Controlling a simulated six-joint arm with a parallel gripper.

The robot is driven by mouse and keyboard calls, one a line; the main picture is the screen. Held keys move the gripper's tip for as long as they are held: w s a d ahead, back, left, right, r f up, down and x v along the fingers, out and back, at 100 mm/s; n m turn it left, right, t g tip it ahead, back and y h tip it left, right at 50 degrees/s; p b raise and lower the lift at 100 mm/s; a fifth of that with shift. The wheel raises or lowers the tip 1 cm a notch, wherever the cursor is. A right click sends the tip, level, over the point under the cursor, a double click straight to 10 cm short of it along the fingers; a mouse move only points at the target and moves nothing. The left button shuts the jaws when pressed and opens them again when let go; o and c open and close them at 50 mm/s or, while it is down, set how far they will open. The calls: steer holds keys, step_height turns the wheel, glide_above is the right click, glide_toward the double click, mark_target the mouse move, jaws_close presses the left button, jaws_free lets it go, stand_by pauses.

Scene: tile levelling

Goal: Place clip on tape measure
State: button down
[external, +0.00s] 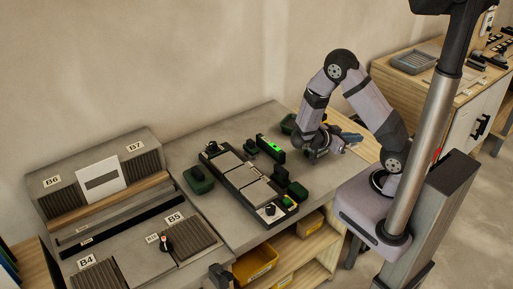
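My gripper (322,152) is low over the right end of the grey workbench, and its fingers are too small and dark to read. A blue tool-like thing (350,137) shows just right of it; I cannot tell whether they touch. Several small dark green and black items lie around the tile tray, including a boxy one (198,180) at its left, one (250,147) behind it and one (289,123) partly behind my wrist. I cannot tell which of these is the tape measure or which is the clip.
A black-framed tray (240,178) with grey tiles lies mid-bench, with a level-like bar (270,147) with a bright green light behind it. A ribbed station (95,185) labelled B6 and B7 stands left. Yellow bins (256,262) sit below.

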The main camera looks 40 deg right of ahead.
steer(key=w+d+r+b, duration=0.1)
steer(key=w+d+r, duration=0.2)
steer(key=w+d, duration=0.7)
steer(key=w+a+r+n+t, duration=0.2)
steer(key=w+r+n+t, duration=0.15)
steer(key=w, duration=0.35)
steer(key=w+a+r+n+t, duration=0.1)
steer(key=w+r+n+t, duration=0.2)
steer(key=w+t, duration=0.3)
steer(key=shift+g+y, duration=0.5)
steer(key=shift+g, duration=0.05)
steer(key=shift+w+f+p, duration=0.2)
steer(key=shift+f+p, duration=0.15)
steer(key=shift+f, duration=1.4)
steer(key=shift+w+f+p, duration=0.2)
steer(key=shift+f+p, duration=0.1)
steer(key=shift+f, duration=1.4)
steer(key=shift+w+f+p, duration=0.2)
steer(key=shift+f+p, duration=0.15)
steer(key=shift+f, duration=1.4)
steer(key=shift+f, duration=0.15)
steer(key=c, duration=2)
jaws_free()
